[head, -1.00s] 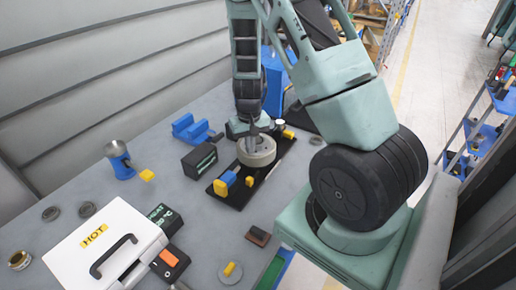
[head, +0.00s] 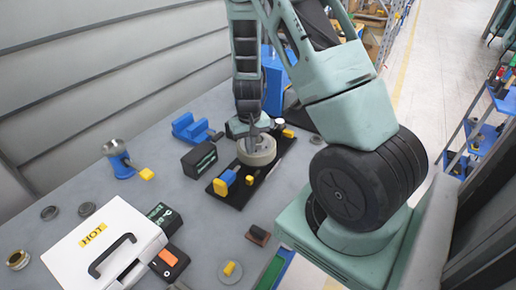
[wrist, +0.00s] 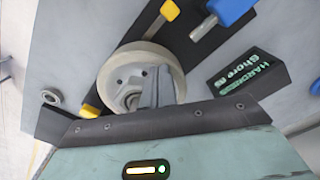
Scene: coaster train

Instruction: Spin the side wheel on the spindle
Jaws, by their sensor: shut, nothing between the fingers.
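The side wheel (head: 257,151) is a pale beige disc lying flat over a black base plate (head: 232,199). In the wrist view the wheel (wrist: 118,68) shows its raised rim, small holes in its face and a metal hub at the centre, partly hidden by my fingers. My gripper (head: 255,140) points down at the wheel from above. In the wrist view my gripper (wrist: 157,88) is shut and empty, with its fingers over the wheel's inner face beside the hub. I cannot tell whether the fingertips touch the wheel. The spindle is mostly hidden.
Blue and yellow clamp parts (head: 224,183) sit on the plate's near end. A black hardness tester (head: 200,158) stands left of the wheel.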

